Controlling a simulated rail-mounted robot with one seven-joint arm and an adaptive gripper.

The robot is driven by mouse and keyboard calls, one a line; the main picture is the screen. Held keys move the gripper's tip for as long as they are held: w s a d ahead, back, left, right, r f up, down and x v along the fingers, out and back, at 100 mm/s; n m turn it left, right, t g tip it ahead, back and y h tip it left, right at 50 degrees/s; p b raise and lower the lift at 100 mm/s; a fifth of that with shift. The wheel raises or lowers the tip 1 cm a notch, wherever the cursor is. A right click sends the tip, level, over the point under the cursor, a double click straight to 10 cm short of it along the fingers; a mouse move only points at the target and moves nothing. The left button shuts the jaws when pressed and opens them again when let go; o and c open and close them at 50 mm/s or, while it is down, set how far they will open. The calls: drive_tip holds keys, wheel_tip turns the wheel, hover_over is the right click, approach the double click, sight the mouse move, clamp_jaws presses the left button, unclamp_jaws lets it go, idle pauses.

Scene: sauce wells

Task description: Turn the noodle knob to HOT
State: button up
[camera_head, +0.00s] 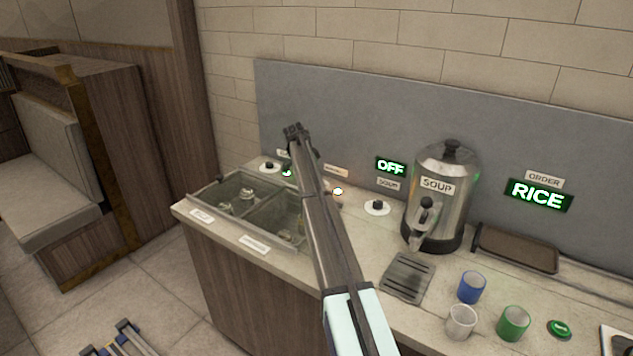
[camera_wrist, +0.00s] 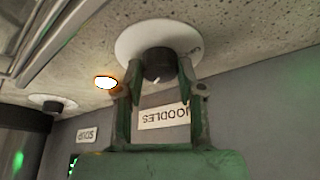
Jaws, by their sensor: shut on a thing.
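The noodle knob (camera_wrist: 158,58) is a black knob on a round white plate (camera_wrist: 125,40) in the wrist view. A white sign reading NOODLES (camera_wrist: 160,115) appears upside down on the panel behind it. My gripper (camera_wrist: 158,75) has its two green fingers on either side of the knob and is shut on it. A small pale mark shows on the knob's lower edge. The dial markings are too unclear to read. In the head view my arm hides the gripper and this knob.
An orange-white lit lamp (camera_head: 337,191) sits beside the arm. The soup knob (camera_head: 377,207) is to its right, below an OFF display (camera_head: 391,167). A soup urn (camera_head: 437,190) stands farther right. Another knob (camera_head: 269,167) and the sunken wells (camera_head: 215,190) are at left.

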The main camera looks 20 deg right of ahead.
drive_tip(key=shift+f+m+g+b, duration=0.1)
drive_tip(key=shift+m+g+b, duration=0.35)
drive_tip(key=shift+m, duration=1.15)
drive_tip(key=o, duration=1.1)
drive_tip(key=v, duration=1.2)
drive_tip(key=shift+w+d, duration=0.1)
drive_tip(key=shift+w, duration=0.1)
